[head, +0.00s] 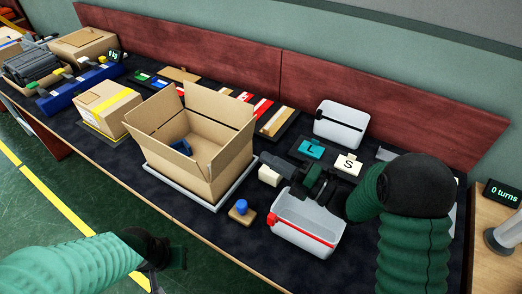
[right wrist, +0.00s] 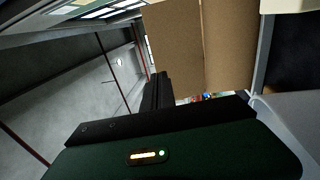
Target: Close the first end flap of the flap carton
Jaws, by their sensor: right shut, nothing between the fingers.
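The flap carton (head: 205,170) is a brown box, open at the top, on a light grey plate (head: 152,172) mid-table. Its flaps stand up or lean outward, and something blue shows inside. Brown cardboard (right wrist: 200,45) fills the upper middle of the right wrist view. My right gripper (head: 272,160) is shut and empty, just right of the carton; in the head view I cannot tell whether it touches. Its dark fingers (right wrist: 155,92) show in the right wrist view beside the cardboard. My left gripper (head: 170,255) is dark and partly seen at the table's front edge; its jaws are unclear.
A white bin with a red rim (head: 305,225) stands below my right gripper. A blue-knobbed block (head: 242,210) lies between bin and carton. A white lidded bin (head: 340,124) and cards L and S are behind. A taped carton (head: 107,108) stands left. A red board (head: 380,100) backs the table.

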